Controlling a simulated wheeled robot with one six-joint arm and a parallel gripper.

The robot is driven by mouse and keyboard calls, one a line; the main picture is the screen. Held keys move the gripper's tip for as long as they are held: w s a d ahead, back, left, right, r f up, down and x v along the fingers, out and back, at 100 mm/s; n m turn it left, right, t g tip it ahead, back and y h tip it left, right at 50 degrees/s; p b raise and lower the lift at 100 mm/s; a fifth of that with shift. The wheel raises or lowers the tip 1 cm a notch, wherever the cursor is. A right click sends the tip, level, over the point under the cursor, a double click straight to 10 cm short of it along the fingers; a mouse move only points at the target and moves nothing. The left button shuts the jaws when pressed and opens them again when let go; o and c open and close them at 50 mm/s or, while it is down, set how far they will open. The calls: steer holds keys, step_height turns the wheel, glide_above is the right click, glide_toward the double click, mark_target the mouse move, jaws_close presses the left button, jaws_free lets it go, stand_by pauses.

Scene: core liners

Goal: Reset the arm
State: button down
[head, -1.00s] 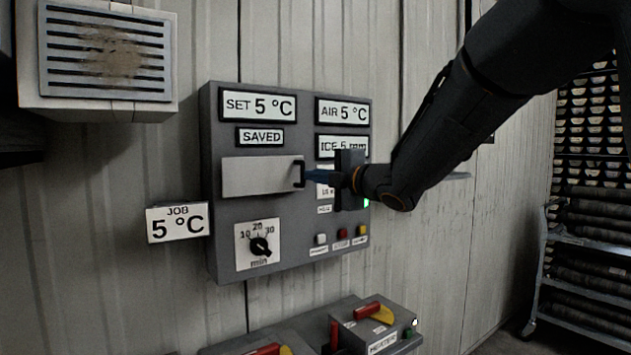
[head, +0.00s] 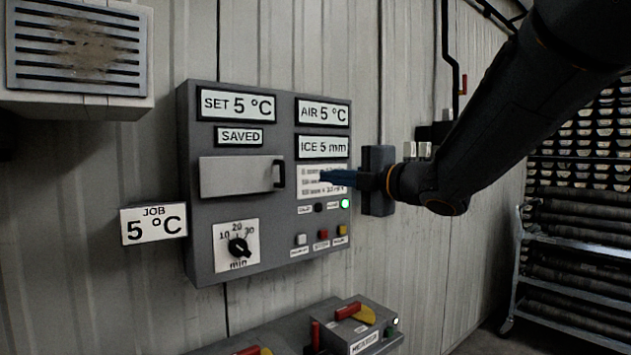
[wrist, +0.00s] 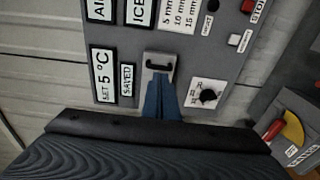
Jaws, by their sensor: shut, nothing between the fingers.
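My gripper (head: 322,177) is shut and empty in front of the right part of the grey control panel (head: 190,240). Its blue fingers also show in the wrist view (wrist: 162,88), closed together, with their tips overlapping the lower part of the flap there. In the head view the tips are to the right of the flap's dark handle (head: 279,174), apart from it. The light grey flap (head: 235,177) lies flat on the panel and looks closed. My fingers cover part of the white ice table label (head: 315,190).
The displays read SET 5 °C (head: 237,104), AIR 5 °C (head: 322,113), ICE 5 mm (head: 322,147) and SAVED (head: 239,136). A JOB 5 °C sign (head: 153,224) is at left. A switch box (head: 370,341) juts out below. A rack (head: 580,240) stands at right.

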steer(key=s+d+f+m+g+h, duration=0.1)
steer(key=s+d+f+m+h, duration=0.1)
steer(key=d+f+m+h, duration=0.35)
steer(key=s+d+f+m+g+h, duration=0.1)
steer(key=d+f+m+h, duration=0.15)
steer(key=f+m, duration=0.6)
steer(key=s+d+f+m+g+h, duration=0.1)
steer(key=s+d+f+m+h, duration=0.3)
steer(key=f, duration=0.7)
steer(key=s+f+m+g, duration=0.4)
steer(key=s+f, duration=0.4)
steer(key=s, duration=0.2)
steer(key=s+f+m+g, duration=0.3)
steer(key=s+f+g, duration=0.3)
steer(key=s, duration=0.5)
steer(key=shift+a+f+m+y, duration=0.25)
steer(key=shift+f+m+y, duration=0.15)
steer(key=shift+f, duration=0.45)
